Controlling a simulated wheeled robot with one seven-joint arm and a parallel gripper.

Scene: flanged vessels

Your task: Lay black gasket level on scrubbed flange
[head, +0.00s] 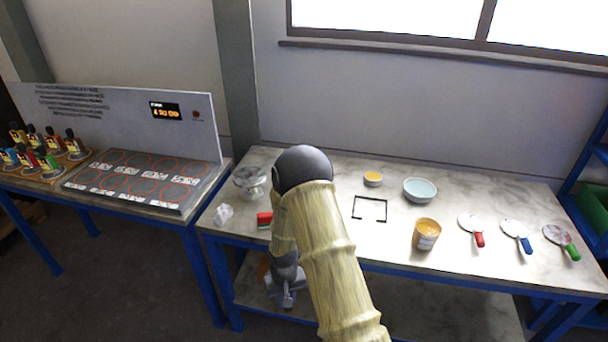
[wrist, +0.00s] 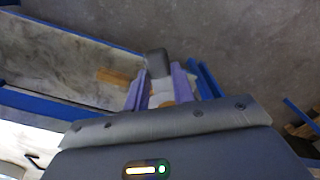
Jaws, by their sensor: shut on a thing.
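My gripper (head: 288,298) hangs low in front of the bench, beside its lower shelf. In the wrist view my gripper (wrist: 162,88) is shut on a small pale and grey thing (wrist: 158,64) between its purple-grey fingers; I cannot tell what it is. I make out no black ring gasket.
Left stands a table with a circle-marked board (head: 145,180) and small bottles (head: 47,163).

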